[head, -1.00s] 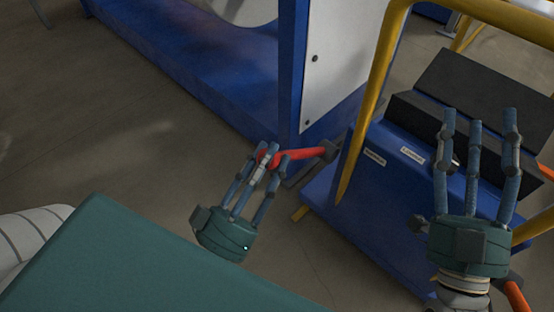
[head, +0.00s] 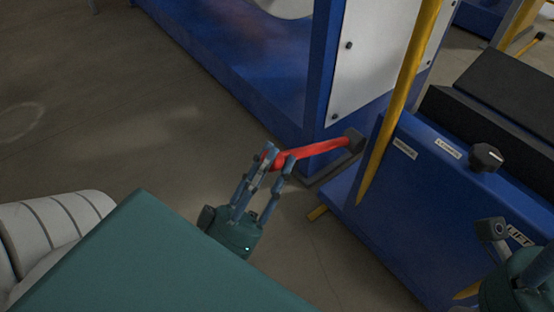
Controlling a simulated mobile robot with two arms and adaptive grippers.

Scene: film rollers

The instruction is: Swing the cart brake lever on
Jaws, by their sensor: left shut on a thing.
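The red brake lever (head: 322,149) sticks out to the left from a dark pivot block (head: 354,140) beside the blue cart (head: 375,210). My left gripper (head: 271,160) is shut on the free left end of the lever, its fingers around the tip. My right gripper (head: 492,238) is only partly in view at the lower right edge, in front of the cart's side. Its fingers are mostly cut off, so its opening cannot be told.
A blue machine frame with a white panel (head: 375,60) stands behind the lever. A yellow rail (head: 403,95) rises from the cart. A black knob (head: 486,157) and small labels sit on the cart. Open floor (head: 120,130) lies to the left.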

